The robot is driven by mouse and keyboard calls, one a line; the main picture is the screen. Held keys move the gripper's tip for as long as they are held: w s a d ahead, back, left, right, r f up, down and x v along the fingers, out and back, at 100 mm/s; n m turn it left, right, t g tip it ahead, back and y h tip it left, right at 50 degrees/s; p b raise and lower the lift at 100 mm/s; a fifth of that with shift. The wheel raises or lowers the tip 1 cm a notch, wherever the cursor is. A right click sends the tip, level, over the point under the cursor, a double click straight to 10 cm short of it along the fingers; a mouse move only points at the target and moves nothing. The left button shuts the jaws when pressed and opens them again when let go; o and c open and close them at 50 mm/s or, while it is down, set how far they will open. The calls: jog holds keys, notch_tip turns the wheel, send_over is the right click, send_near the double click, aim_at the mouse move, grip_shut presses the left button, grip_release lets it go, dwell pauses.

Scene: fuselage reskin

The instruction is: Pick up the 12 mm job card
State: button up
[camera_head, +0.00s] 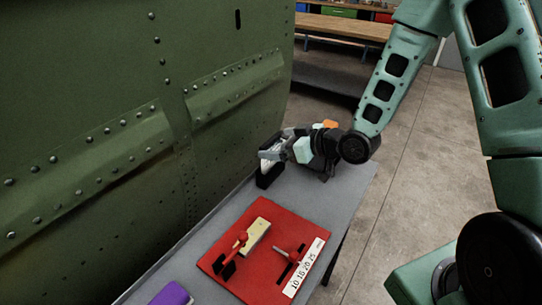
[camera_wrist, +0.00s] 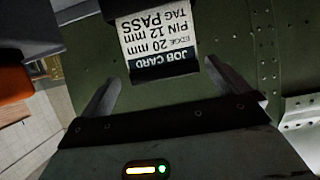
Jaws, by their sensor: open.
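The job card (camera_wrist: 158,36) shows upside down in the wrist view. It is white with a dark header strip and reads "JOB CARD", "EDGE 20 mm", "PIN 12 mm", "TAG PASS". In the head view the card (camera_head: 271,161) is a small pale patch over a dark base at the far end of the bench, partly hidden by my gripper. My gripper (camera_wrist: 162,72) is open, its two fingers on either side of the card's header end. Contact cannot be told. In the head view my gripper (camera_head: 278,147) is low over the bench, at the card.
A grey bench (camera_head: 345,185) runs along a green riveted fuselage panel (camera_head: 90,120). A red board (camera_head: 234,283) with red clamps, a pale block (camera_head: 257,231) and a strip marked 10 15 20 25 (camera_head: 304,268) lies nearer. A purple item (camera_head: 172,294) sits at the front.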

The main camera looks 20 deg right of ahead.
aim_at(273, 144)
jog(key=shift+p+x, duration=0.9)
jog(key=shift+x, duration=1.7)
jog(key=shift+s+a, duration=0.1)
jog(key=shift+s, duration=0.05)
jog(key=c, duration=0.9)
